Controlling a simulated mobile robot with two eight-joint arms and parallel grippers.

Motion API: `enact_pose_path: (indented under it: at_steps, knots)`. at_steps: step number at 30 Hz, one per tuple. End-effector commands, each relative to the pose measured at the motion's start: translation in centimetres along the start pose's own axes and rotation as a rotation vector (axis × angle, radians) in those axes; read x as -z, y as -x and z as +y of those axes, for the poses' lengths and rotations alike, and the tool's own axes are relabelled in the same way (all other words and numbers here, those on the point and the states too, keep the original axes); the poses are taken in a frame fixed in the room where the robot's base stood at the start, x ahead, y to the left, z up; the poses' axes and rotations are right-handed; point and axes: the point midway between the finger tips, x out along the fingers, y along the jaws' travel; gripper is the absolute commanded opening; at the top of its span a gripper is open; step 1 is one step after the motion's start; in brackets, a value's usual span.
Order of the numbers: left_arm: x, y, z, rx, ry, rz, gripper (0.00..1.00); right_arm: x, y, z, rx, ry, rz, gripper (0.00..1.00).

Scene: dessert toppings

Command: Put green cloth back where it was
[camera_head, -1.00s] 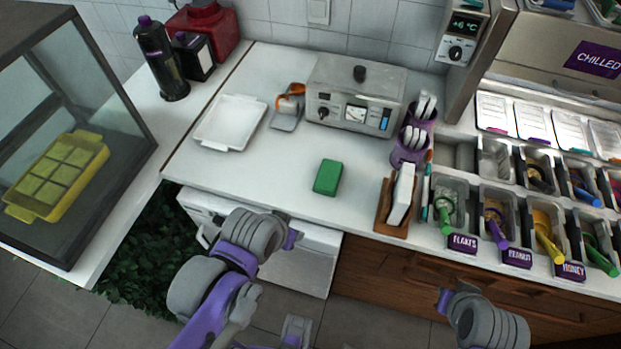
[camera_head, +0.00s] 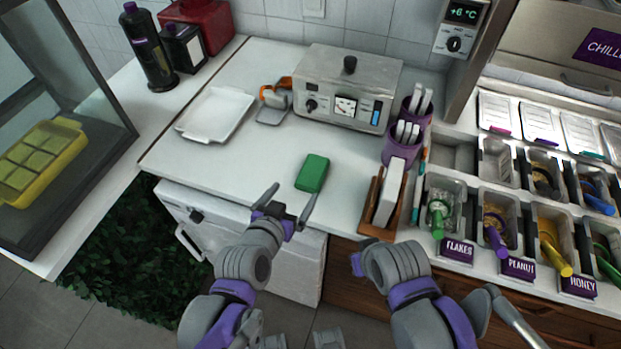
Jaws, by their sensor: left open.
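The green cloth (camera_head: 312,173) is a folded block lying on the white counter, in front of the steel appliance. My left gripper (camera_head: 292,201) is open and empty, just in front of the cloth at the counter's front edge. Its fingers point up toward the cloth and are apart from it. My right arm shows at the lower right; its end (camera_head: 358,262) is in front of the counter below the wooden holder, and its fingers cannot be made out clearly.
A white tray (camera_head: 214,115) and an orange-handled tool (camera_head: 272,103) lie at the back left. The steel appliance (camera_head: 346,88) stands behind the cloth. Purple cups (camera_head: 401,146) and a wooden holder (camera_head: 384,204) stand to the right, beside the topping bins. The counter around the cloth is clear.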

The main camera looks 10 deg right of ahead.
Motion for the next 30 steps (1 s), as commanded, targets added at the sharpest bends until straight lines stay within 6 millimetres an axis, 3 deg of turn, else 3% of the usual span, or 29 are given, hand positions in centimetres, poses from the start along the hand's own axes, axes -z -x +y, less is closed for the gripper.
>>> enact_pose_path:
  at_steps: [3,10,17,25,30]
  knots:
    - [0.3,-1.5,0.9,-0.012,-0.011,0.033,1.0,-0.2,-0.4,0.0,0.0,0.0,-0.002,0.0]
    - [0.5,-4.8,0.9,-0.011,-0.011,0.033,1.0,-0.5,-0.8,0.0,0.0,0.0,-0.003,0.0]
    - [0.6,-6.5,1.0,-0.011,-0.01,0.032,1.0,-0.5,-0.9,0.0,0.0,0.0,-0.003,0.0]
    - [0.9,-10.1,1.4,-0.011,-0.01,0.031,1.0,-0.6,-1.1,0.0,0.0,0.0,-0.004,0.0]
    - [0.9,-11.3,1.4,-0.011,-0.01,0.031,1.0,-0.7,-1.1,0.0,0.0,0.0,-0.004,0.0]
